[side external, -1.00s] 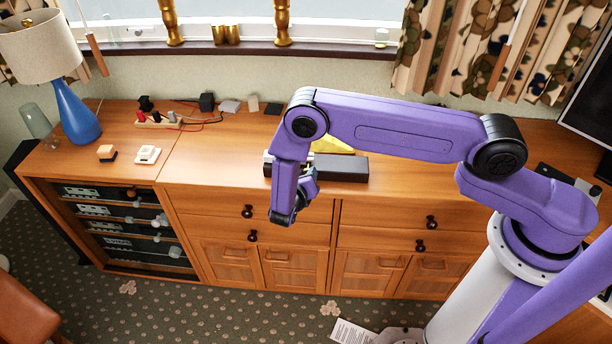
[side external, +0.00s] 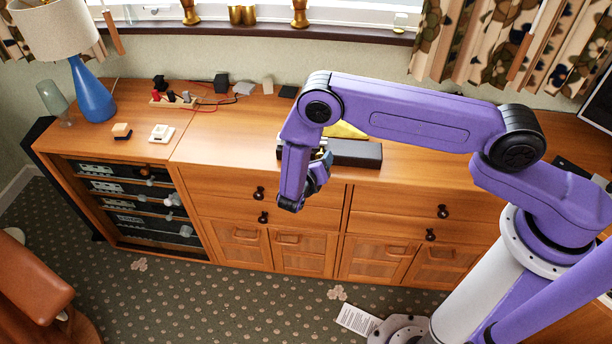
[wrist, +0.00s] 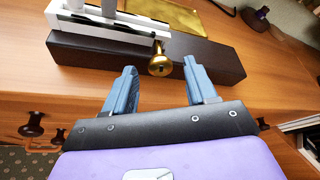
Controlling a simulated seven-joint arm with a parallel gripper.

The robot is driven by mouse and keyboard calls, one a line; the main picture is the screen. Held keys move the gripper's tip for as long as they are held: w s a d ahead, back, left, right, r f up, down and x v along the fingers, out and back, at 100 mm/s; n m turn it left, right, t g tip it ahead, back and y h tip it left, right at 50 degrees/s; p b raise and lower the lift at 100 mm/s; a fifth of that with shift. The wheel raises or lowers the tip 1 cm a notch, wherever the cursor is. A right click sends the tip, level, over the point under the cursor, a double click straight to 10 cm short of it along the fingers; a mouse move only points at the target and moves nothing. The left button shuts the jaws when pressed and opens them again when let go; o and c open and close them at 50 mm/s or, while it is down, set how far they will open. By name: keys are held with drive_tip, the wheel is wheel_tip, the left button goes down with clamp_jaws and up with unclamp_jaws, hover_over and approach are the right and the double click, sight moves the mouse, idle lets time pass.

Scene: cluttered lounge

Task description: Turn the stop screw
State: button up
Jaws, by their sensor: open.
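A brass, round-headed screw (wrist: 160,62) sticks out from the front of a long dark block (wrist: 190,64) in the wrist view. I take it to be the stop screw. The block also shows in the side view (side external: 357,153) on the cabinet top, partly behind my arm; the screw is not discernible there. My gripper (wrist: 160,72) is open and empty, with its two blue fingers apart on either side of the screw's line. I cannot tell whether the fingertips reach it. In the side view my gripper (side external: 323,162) is at the cabinet's front edge, by the block.
A white-and-grey mechanism (wrist: 110,22) sits on the block, with a brass plate (wrist: 175,14) behind. The wooden cabinet top (side external: 225,142) is clear left of the block. Farther left are a white switch (side external: 162,133), a small block (side external: 122,131) and a blue lamp (side external: 92,95).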

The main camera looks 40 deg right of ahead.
drive_tip(key=v, duration=1.6)
drive_tip(key=shift+s, duration=0.15)
drive_tip(key=shift+s+d+f+m+t+h, duration=0.6)
drive_tip(key=shift+s+d+f+m+t, duration=0.75)
drive_tip(key=shift+f+t, duration=1.45)
drive_tip(key=shift+m, duration=0.25)
drive_tip(key=x, duration=0.5)
drive_tip(key=f+x, duration=0.1)
drive_tip(key=x, duration=1)
drive_tip(key=shift+f, duration=0.2)
drive_tip(key=shift+a, duration=0.1)
clamp_jaws()
